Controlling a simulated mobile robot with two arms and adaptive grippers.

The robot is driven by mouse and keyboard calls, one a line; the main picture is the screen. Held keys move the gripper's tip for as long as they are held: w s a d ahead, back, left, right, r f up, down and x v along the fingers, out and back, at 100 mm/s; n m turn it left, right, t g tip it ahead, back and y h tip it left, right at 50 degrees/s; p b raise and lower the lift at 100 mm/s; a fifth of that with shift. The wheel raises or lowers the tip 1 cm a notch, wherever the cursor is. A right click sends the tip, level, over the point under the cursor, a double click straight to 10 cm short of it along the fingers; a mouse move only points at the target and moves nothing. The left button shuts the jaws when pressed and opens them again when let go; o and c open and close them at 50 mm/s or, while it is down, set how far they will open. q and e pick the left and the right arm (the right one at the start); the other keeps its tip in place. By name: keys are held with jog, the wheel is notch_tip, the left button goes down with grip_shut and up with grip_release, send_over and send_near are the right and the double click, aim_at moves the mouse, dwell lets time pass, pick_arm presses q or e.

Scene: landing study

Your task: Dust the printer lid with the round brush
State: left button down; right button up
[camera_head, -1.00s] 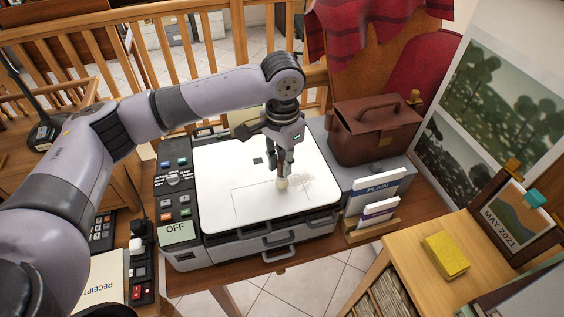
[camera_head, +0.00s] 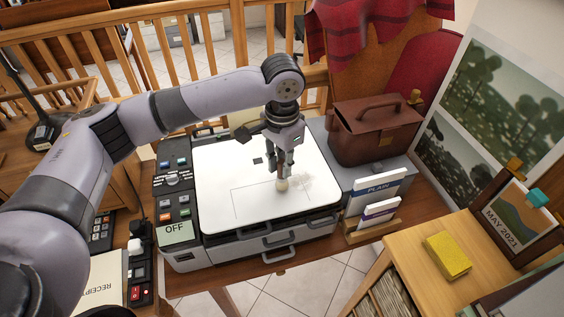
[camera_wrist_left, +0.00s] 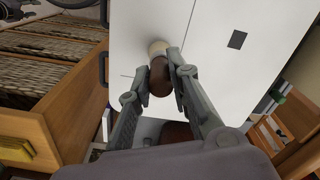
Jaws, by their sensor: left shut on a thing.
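My left gripper (camera_head: 283,172) is over the right part of the lid, shut on the round brush. The brush (camera_wrist_left: 160,75) has a brown handle between the fingers and a pale round head (camera_head: 282,184) pointing down at the lid. The head appears to touch the lid beside the dust patch. My right gripper is not in view.
A brown leather bag (camera_head: 374,130) stands right of the printer, with a PLAIN card holder (camera_head: 376,194) in front of it. A control panel (camera_head: 175,200) with an OFF label lies at the printer's left. A yellow sponge-like block (camera_head: 447,255) sits on the wooden cabinet at right.

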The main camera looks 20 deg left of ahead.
pick_arm(q)
jog(key=shift+f, duration=0.55)
jog(key=shift+d+r, duration=0.1)
